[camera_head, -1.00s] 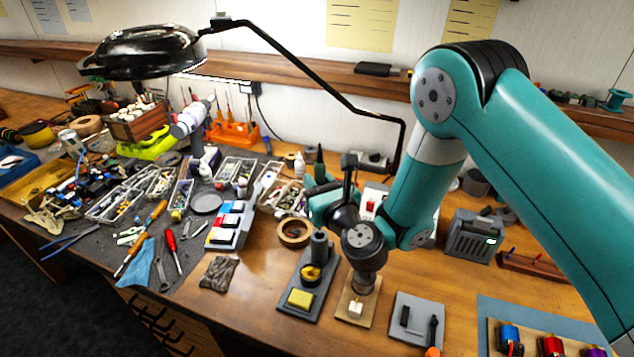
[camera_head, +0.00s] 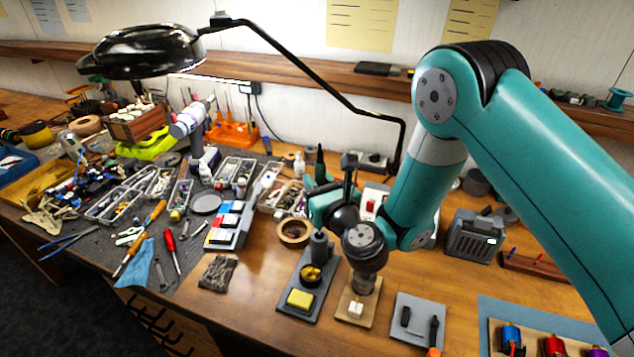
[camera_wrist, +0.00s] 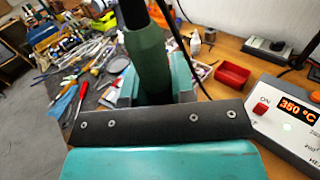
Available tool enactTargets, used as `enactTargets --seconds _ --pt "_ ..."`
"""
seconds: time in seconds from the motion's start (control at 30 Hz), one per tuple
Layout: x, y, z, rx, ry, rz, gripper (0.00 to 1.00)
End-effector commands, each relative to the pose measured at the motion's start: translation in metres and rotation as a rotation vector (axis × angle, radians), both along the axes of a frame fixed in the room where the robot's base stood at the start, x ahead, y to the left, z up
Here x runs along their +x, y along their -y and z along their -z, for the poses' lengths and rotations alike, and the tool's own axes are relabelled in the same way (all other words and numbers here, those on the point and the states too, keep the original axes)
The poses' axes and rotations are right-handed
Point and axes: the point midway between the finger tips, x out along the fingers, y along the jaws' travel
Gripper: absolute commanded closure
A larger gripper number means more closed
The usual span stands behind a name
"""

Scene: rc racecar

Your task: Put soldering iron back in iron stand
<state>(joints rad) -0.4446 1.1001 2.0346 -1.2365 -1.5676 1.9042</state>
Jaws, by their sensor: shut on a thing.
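The soldering iron's green handle (camera_wrist: 150,60) stands roughly upright in the wrist view, with its dark upper end and cable running out at the top. It shows in the head view as a dark green piece (camera_head: 320,165) above my gripper (camera_head: 322,190). My gripper is shut on the handle. The iron's lower end and tip are hidden behind my gripper and wrist. The iron stand (camera_head: 318,248) has a grey upright holder, a brass-coloured cup and a yellow sponge on a dark base. It is just below my gripper in the head view; I cannot tell whether the iron touches it.
The soldering station (camera_wrist: 290,115) reads 350 °C. A tape roll (camera_head: 294,232) lies left of the stand, and a wooden block with a white piece (camera_head: 355,308) stands right of it. A lamp arm (camera_head: 330,85) crosses above. Bare wood lies in front of the tape roll.

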Motion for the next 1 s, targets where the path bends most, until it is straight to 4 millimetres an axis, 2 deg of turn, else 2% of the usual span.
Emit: enactTargets --seconds 0.37,1.0 --pt "0.0 0.0 0.001 0.001 0.0 0.0 1.0" --pt "0.0 0.0 0.02 0.001 0.0 0.0 1.0"
